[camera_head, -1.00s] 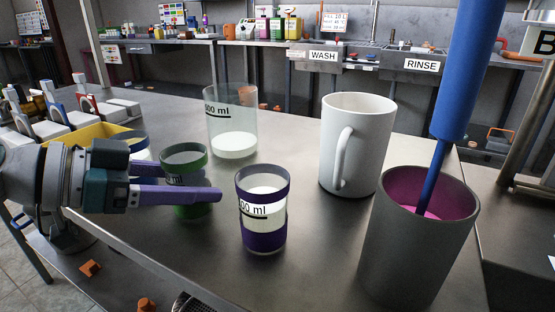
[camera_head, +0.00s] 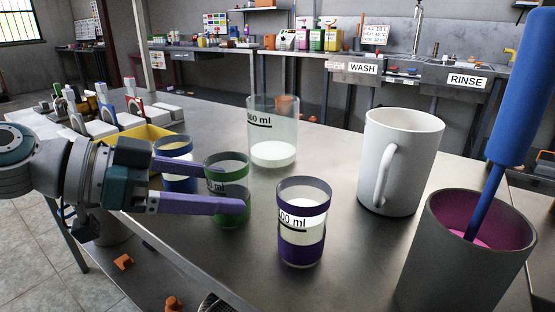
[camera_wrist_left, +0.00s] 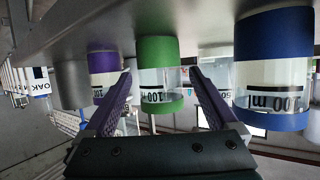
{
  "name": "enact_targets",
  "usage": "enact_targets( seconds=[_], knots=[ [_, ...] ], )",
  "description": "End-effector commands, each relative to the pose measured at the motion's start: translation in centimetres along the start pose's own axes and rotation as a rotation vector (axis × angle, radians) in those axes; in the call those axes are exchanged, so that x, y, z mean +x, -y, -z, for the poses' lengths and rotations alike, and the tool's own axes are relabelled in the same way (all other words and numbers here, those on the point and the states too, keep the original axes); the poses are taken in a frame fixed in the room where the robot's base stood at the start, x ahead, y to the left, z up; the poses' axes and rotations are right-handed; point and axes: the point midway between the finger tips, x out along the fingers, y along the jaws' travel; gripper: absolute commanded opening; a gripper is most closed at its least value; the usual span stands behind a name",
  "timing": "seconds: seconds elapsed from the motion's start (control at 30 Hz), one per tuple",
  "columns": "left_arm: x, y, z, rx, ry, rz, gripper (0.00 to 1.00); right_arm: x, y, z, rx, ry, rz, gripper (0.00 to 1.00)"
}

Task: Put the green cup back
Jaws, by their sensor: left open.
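The green cup (camera_head: 230,204), clear with green bands, stands upright on the steel table. It has a 100 ml mark in the left wrist view (camera_wrist_left: 157,75), which looks upside down. My left gripper (camera_head: 222,186) is open, with one purple finger in front of the cup and the other reaching toward its far side. In the left wrist view the cup shows between the spread fingertips (camera_wrist_left: 160,85); contact is not clear. A purple-banded cup (camera_head: 302,240) with white contents stands to the right. A blue-banded cup (camera_head: 178,182) stands behind the gripper. My right gripper is not in view.
A clear beaker (camera_head: 272,150) with white contents stands behind. A white mug (camera_head: 408,150) and a dark grey vessel (camera_head: 455,265) with pink contents and a blue-handled tool (camera_head: 520,100) are at right. A yellow bin (camera_head: 150,134) is at left. Bare table lies at centre.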

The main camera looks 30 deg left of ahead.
Motion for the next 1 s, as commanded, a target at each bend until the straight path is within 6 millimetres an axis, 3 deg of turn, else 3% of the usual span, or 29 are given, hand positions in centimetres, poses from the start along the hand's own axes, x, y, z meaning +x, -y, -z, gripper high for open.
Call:
enact_targets(
  seconds=[0.3,0.5,1.0],
  knots=[
    [-6.0,-0.1,0.0,-0.002,0.002,0.000,0.92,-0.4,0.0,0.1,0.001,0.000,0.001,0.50],
    [-8.5,0.0,0.1,-0.001,-0.001,0.000,0.92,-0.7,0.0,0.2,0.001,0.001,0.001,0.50],
    [-9.4,0.0,0.0,0.002,0.000,-0.001,0.92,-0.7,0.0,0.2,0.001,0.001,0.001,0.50]
  ],
)
